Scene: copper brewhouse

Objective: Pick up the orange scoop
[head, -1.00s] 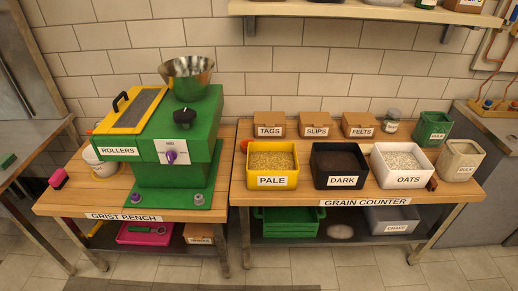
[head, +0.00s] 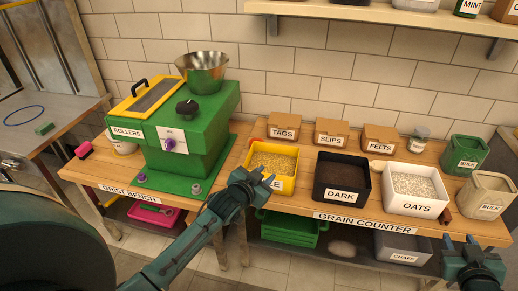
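A small orange-red piece (head: 251,141), perhaps part of the orange scoop, shows at the back left corner of the yellow PALE bin (head: 288,184) on the grain counter. The rest of it is hidden, so I cannot tell its full shape. My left gripper (head: 254,180) is in front of the PALE bin and covers part of its label. It looks open and empty, and whether it touches the bin is unclear. My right gripper (head: 462,240) is at the lower right, in front of the counter edge, and looks open and empty.
The black DARK bin (head: 342,194) and white OATS bin (head: 415,208) stand right of the PALE bin. TAGS (head: 284,132), SLIPS and FELTS boxes line the back. The green mill (head: 190,140) stands left on the grist bench. A wall shelf (head: 390,22) hangs above.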

